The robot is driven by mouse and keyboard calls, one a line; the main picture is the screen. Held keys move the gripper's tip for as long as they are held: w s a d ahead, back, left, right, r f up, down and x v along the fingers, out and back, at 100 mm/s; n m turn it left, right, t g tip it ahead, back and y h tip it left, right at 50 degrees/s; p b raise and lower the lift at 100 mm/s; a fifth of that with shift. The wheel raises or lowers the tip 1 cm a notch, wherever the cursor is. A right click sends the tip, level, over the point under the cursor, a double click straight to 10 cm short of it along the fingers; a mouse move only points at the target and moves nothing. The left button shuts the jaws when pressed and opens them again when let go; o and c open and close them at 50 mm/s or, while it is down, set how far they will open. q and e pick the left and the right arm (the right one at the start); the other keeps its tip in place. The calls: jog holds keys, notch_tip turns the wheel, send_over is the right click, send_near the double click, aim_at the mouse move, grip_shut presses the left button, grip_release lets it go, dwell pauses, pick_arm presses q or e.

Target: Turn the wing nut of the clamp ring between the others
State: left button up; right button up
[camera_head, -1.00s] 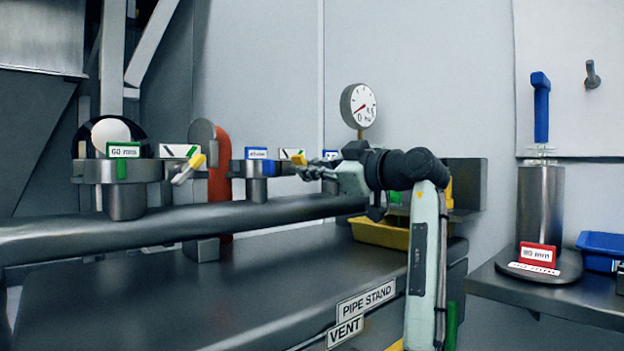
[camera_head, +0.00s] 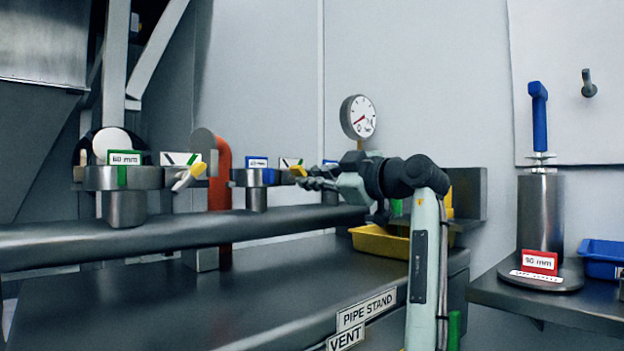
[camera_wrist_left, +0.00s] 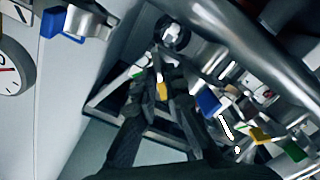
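Three clamp rings stand in a row on the long horizontal pipe. The middle clamp ring (camera_head: 246,177) carries a blue tag (camera_head: 257,163). Its yellow-tipped wing nut (camera_head: 298,171) is at its right side. My left gripper (camera_head: 304,181) points left, with its fingertips at that wing nut. In the left wrist view, the yellow wing (camera_wrist_left: 161,89) shows between the two dark fingers of my left gripper (camera_wrist_left: 165,82). I cannot tell whether the fingers touch it. The near clamp ring (camera_head: 122,178) has a green tag and a yellow-tipped wing nut (camera_head: 190,175). The far ring is mostly hidden behind my gripper. My right gripper is not in view.
The long pipe (camera_head: 60,240) runs below the rings. A red-orange curved part (camera_head: 221,190) stands between the near and middle rings. A pressure gauge (camera_head: 357,117) is behind my gripper. A yellow tray (camera_head: 380,243) lies below. A side shelf (camera_head: 540,308) holds a steel cylinder (camera_head: 540,215).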

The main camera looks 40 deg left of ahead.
pick_arm(q)
jog(key=shift+o, duration=1.3)
jog(key=s+d, duration=0.1)
jog(key=d, duration=1.1)
